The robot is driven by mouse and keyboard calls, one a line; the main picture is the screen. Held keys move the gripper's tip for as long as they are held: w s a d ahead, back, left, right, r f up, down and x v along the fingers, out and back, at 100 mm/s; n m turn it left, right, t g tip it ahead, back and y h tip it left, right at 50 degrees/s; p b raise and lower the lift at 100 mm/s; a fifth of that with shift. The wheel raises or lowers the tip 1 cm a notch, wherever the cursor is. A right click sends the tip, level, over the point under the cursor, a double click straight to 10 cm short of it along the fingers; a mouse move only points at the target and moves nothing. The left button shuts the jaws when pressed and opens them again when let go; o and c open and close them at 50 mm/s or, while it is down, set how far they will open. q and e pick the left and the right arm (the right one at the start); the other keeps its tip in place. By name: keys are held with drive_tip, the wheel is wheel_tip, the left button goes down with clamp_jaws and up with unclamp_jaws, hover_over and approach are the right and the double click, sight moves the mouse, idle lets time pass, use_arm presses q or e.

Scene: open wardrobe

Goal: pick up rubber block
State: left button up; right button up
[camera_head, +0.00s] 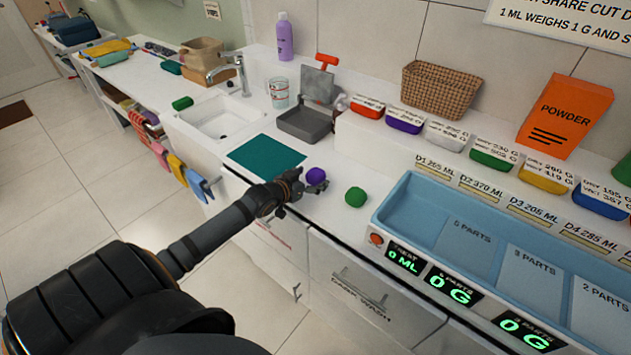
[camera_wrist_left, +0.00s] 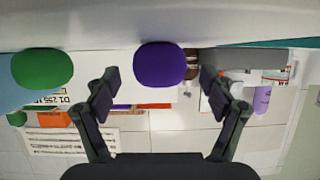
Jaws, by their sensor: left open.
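No thing in view is plainly marked as the rubber block. A rounded purple piece (camera_head: 315,175) sits on the white counter, right by the fingers of my left gripper (camera_head: 312,187). In the left wrist view, which looks upside down, the purple piece (camera_wrist_left: 160,64) shows ahead, between the two open fingers (camera_wrist_left: 158,92), with no visible grip on it. A rounded green piece (camera_head: 355,197) lies to its right on the counter and also shows at the left of the wrist view (camera_wrist_left: 42,68). My right gripper is not in view.
A teal mat (camera_head: 266,157) lies left of the purple piece, with a sink (camera_head: 222,118) beyond. A grey scale-like tray (camera_head: 304,125) stands behind. A blue compartmented tray (camera_head: 415,205) is at right, below a row of coloured bins. Counter around the pieces is clear.

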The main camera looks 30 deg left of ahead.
sight(316, 172)
use_arm(q)
drive_tip(key=x, duration=0.3)
drive_tip(key=shift+f, duration=0.1)
drive_tip(key=shift+s, duration=0.1)
drive_tip(key=shift+c, duration=1.3)
drive_tip(key=c, duration=1.1)
drive_tip(key=shift+r, duration=0.65)
drive_tip(key=r, duration=0.3)
drive_tip(key=shift+s+d, duration=0.2)
drive_tip(key=shift+d, duration=0.05)
drive_tip(key=s+d+r+p, duration=0.1)
drive_tip(key=s+d+r, duration=0.3)
drive_tip(key=s, duration=0.1)
drive_tip(key=s+d+r+p, duration=0.2)
drive_tip(key=s+d+r, duration=0.3)
